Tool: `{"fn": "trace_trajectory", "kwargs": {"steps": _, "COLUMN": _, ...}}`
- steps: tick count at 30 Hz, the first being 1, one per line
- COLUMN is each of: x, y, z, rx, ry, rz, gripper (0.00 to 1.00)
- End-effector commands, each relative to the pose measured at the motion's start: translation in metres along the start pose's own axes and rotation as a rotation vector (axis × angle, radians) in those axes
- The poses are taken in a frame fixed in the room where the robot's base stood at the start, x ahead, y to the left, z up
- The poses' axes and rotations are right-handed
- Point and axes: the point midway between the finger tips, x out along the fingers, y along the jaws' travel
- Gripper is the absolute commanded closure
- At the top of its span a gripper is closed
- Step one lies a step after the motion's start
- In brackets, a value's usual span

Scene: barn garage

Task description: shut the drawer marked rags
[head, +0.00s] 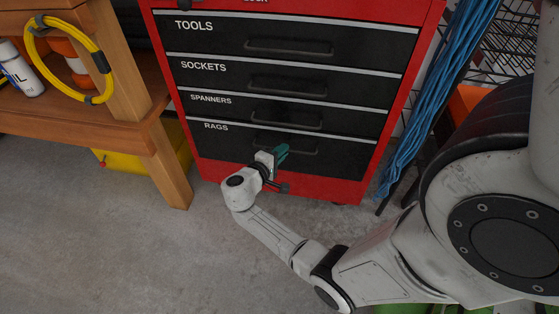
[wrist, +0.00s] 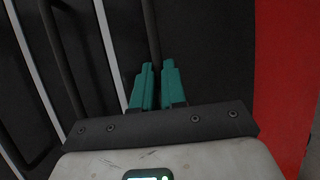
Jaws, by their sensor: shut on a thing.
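The drawer marked rags (head: 220,146) is the lowest labelled black drawer in a red tool cabinet (head: 352,190). Its front looks about level with the drawers above; no clear gap shows, and I cannot tell whether it stands slightly out. My gripper (head: 282,151) is at this drawer's front, with teal fingers shut on its dark bar handle (head: 304,147). In the wrist view the fingers (wrist: 153,80) close together on the handle (wrist: 151,30), hiding part of it.
Above are the drawers marked spanners (head: 225,111), sockets (head: 215,80) and tools (head: 205,42). A wooden bench (head: 165,160) stands close on the left. Blue cables (head: 436,110) hang by a wire rack on the right. The concrete floor (head: 120,240) in front is clear.

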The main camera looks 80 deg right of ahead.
Motion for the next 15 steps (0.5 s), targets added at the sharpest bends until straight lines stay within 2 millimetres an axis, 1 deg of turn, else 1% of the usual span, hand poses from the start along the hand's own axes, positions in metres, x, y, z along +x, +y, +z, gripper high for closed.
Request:
{"fn": "trace_trajectory", "kwargs": {"steps": 1, "x": 0.0076, "y": -0.0017, "z": -0.0033, "rx": 0.001, "ry": 0.000, "rz": -0.002, "gripper": 1.00}}
{"fn": "trace_trajectory", "kwargs": {"steps": 3, "x": 0.0119, "y": 0.0006, "z": -0.0055, "rx": 0.000, "ry": 0.002, "rz": -0.002, "gripper": 1.00}}
{"fn": "trace_trajectory", "kwargs": {"steps": 10, "x": 0.0123, "y": 0.0020, "z": -0.0061, "rx": 0.000, "ry": 0.005, "rz": -0.004, "gripper": 1.00}}
{"fn": "trace_trajectory", "kwargs": {"steps": 11, "x": 0.0124, "y": 0.0021, "z": -0.0061, "rx": 0.001, "ry": 0.005, "rz": -0.004, "gripper": 0.87}}
{"fn": "trace_trajectory", "kwargs": {"steps": 15, "x": 0.0122, "y": 0.0022, "z": -0.0056, "rx": 0.001, "ry": 0.003, "rz": -0.003, "gripper": 0.73}}
